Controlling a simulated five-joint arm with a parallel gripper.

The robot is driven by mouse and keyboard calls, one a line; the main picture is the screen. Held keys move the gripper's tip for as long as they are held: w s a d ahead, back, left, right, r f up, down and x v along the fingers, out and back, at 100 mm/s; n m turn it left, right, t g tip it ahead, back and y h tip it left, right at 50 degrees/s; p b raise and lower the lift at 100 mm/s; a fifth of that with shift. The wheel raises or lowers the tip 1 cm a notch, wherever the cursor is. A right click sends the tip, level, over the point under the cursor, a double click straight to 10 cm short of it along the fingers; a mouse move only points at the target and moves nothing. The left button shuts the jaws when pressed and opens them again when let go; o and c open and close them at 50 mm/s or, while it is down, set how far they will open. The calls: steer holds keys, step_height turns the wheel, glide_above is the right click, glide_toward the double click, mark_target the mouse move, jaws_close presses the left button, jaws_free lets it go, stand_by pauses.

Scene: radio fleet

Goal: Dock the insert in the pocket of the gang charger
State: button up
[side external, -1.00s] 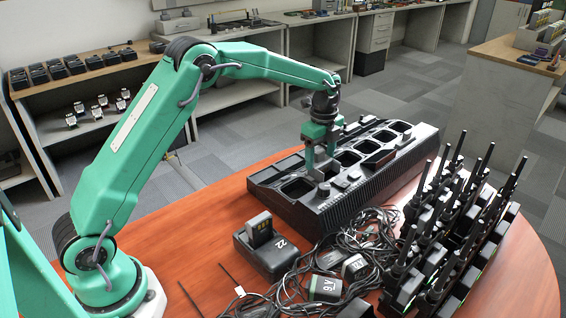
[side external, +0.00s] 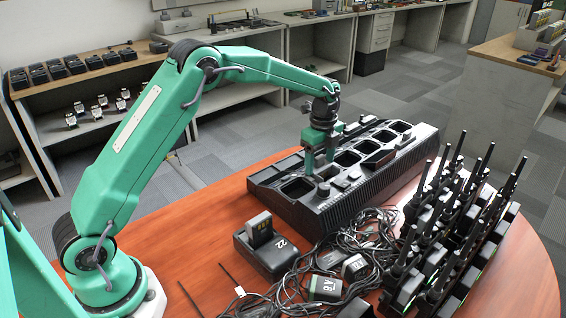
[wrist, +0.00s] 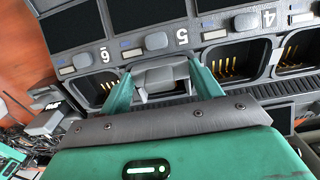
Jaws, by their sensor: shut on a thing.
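The long black gang charger (side external: 345,200) lies across the far part of the wooden table, with a row of pockets along its top. My gripper (side external: 320,165) is over its near-left part, fingers pointing down. In the wrist view, my gripper (wrist: 160,85) is shut on the grey insert (wrist: 162,76), one green finger on each side. The insert lies at the pocket beside the label 5, between pockets showing gold contacts. Its lower side and the pocket floor are hidden, so I cannot tell how deep it sits.
A small black charger (side external: 268,256) with a battery in it stands in front. Tangled black cables (side external: 345,250) and loose batteries (side external: 325,287) lie beside it. Upright radios (side external: 450,235) with antennas crowd the right. The table's left part is mostly clear.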

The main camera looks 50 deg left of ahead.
mark_target(320, 157)
steer(key=shift+f, duration=0.25)
steer(key=o, duration=1.1)
steer(key=shift+c, duration=0.2)
steer(key=shift+r, duration=3.95)
